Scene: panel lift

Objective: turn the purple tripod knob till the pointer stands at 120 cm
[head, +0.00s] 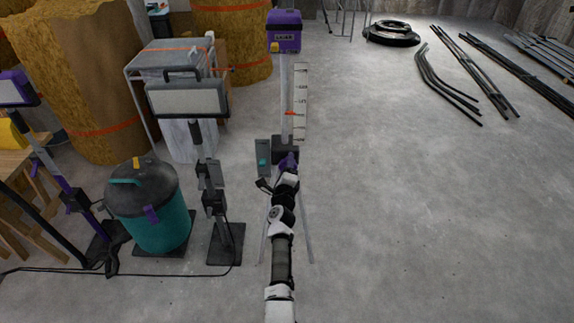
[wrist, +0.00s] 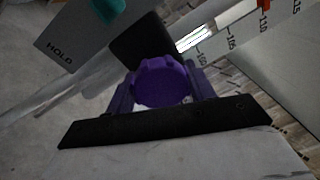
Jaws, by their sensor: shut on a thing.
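The purple tripod knob (wrist: 160,83) sits between the two fingers of my gripper (wrist: 161,92) in the wrist view, and the gripper is shut on it. In the head view my gripper (head: 288,165) reaches the foot of the mast, and the knob is largely hidden there. The white scale (head: 300,100) stands upright beside the mast (head: 287,90). The red pointer (head: 290,114) is on the scale's lower half. In the wrist view the red pointer (wrist: 264,3) is near the 110 mark, partly cut off by the top edge. A purple laser unit (head: 284,32) tops the mast.
A grey plate (wrist: 75,45) marked HOLD, with a teal piece (wrist: 108,10), is left of the knob. A work lamp (head: 188,100) and a teal vacuum (head: 160,215) stand to the left. The floor (head: 420,210) on the right is clear, with metal bars (head: 475,70) farther back.

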